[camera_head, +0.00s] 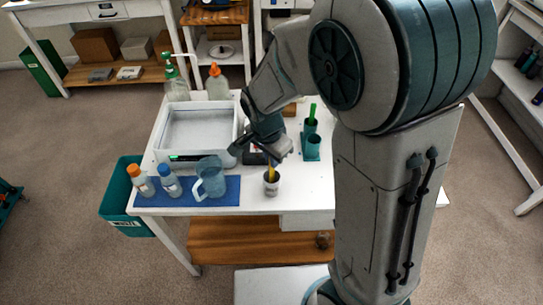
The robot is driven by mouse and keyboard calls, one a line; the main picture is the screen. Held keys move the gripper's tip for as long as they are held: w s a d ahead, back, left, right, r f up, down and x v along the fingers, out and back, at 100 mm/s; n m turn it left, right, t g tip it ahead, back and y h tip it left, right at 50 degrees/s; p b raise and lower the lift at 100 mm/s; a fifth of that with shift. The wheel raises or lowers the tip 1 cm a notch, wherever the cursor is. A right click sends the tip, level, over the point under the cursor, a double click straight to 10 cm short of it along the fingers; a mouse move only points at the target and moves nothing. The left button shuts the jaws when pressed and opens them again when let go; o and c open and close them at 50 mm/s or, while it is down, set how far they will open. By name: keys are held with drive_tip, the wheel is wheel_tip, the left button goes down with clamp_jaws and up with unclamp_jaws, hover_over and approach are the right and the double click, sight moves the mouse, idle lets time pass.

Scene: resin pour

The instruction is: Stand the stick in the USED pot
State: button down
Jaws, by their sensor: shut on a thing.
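A small white pot (272,188) with dark marking, too small to read, stands near the front edge of the white table. A yellow stick (271,173) runs up from the pot's mouth to my gripper (272,160). My gripper is shut on the stick's upper part, just above the pot. The stick's lower end is hidden by the pot wall, so I cannot tell whether it touches the bottom. The stick looks close to upright with a slight tilt.
Left of the pot, a blue mat (225,197) holds a clear jug (210,178) and two small bottles with orange and blue caps. A white tray (160,130) lies behind. Teal holders (312,148), one with a green stick, stand right. A teal bin (118,197) stands at the table's left.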

drive_tip(key=c, duration=1.5)
unclamp_jaws()
drive_tip(key=r, duration=0.9)
drive_tip(key=s+a+r, duration=0.1)
drive_tip(key=r, duration=0.3)
drive_tip(key=shift+s+a+r, duration=0.1)
drive_tip(key=shift+r, duration=0.25)
drive_tip(key=s+d+n, duration=0.3)
drive_tip(key=s+d, duration=0.1)
drive_tip(key=s+d+f+n+t, duration=0.1)
drive_tip(key=s+d+n, duration=0.2)
drive_tip(key=d, duration=0.1)
drive_tip(key=s+d+n+t+y, duration=0.1)
drive_tip(key=s+d+n, duration=0.2)
drive_tip(key=s+d, duration=0.1)
drive_tip(key=shift+s+d+f, duration=0.3)
drive_tip(key=shift+d, duration=0.25)
